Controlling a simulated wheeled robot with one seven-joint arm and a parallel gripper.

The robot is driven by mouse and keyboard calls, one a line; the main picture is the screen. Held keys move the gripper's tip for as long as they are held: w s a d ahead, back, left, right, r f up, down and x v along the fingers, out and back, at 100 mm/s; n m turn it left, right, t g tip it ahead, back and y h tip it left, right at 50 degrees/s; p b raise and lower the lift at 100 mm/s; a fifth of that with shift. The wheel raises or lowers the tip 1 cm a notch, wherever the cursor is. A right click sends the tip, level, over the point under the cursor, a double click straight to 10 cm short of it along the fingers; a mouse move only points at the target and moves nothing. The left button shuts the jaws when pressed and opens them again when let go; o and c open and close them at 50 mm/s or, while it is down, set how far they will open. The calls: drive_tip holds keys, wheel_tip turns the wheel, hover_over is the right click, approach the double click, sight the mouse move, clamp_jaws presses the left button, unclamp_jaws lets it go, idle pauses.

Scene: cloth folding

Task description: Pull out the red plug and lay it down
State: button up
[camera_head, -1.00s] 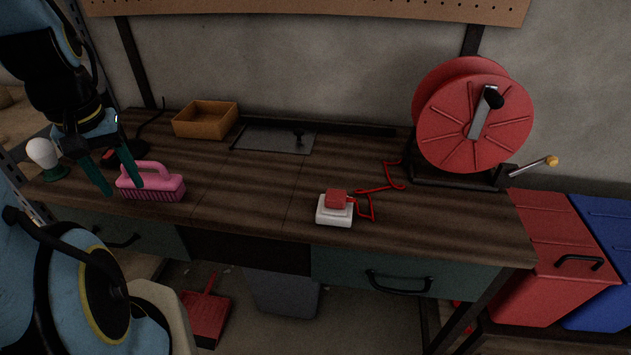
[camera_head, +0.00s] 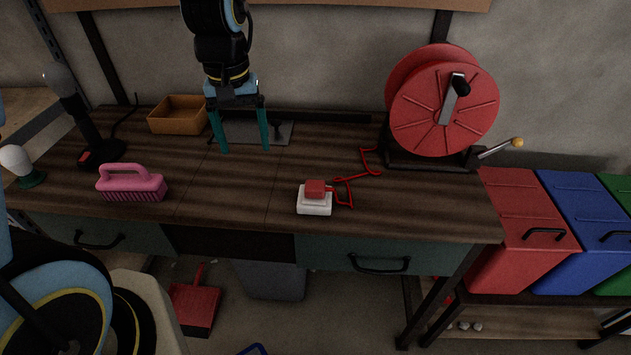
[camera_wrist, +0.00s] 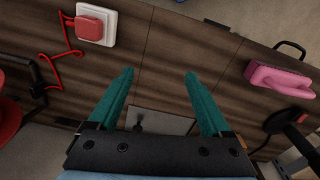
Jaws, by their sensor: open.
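The red plug (camera_head: 315,188) sits on top of a white socket block (camera_head: 314,207) near the front of the workbench. A red cord (camera_head: 347,180) runs from it back toward the reel. In the wrist view the plug (camera_wrist: 89,28) and the white socket (camera_wrist: 108,22) show at the upper left. My gripper (camera_head: 246,150) is open and empty, pointing down above the back middle of the bench, left of and behind the plug. In the wrist view its two teal fingers (camera_wrist: 160,74) are spread apart with nothing between them.
A red cable reel (camera_head: 440,105) stands at the back right. A pink brush (camera_head: 132,184) lies front left, an orange tray (camera_head: 178,115) back left. A dark lamp-like stand (camera_head: 92,140) and a white bulb (camera_head: 17,160) are far left. The bench (camera_head: 240,185) between brush and socket is clear.

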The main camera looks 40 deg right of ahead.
drive_tip(key=m+p, duration=0.1)
drive_tip(key=m, duration=0.1)
approach(315, 184)
drive_tip(key=shift+d+f, duration=0.1)
drive_tip(key=shift+d, duration=0.05)
drive_tip(key=shift+f, duration=0.1)
wheel_tip(315, 184, down, 9)
drive_tip(key=b, duration=0.6)
drive_tip(key=shift+b, duration=0.35)
drive_tip(key=shift+p, duration=0.35)
idle(0.4)
clamp_jaws()
idle(0.7)
idle(0.3)
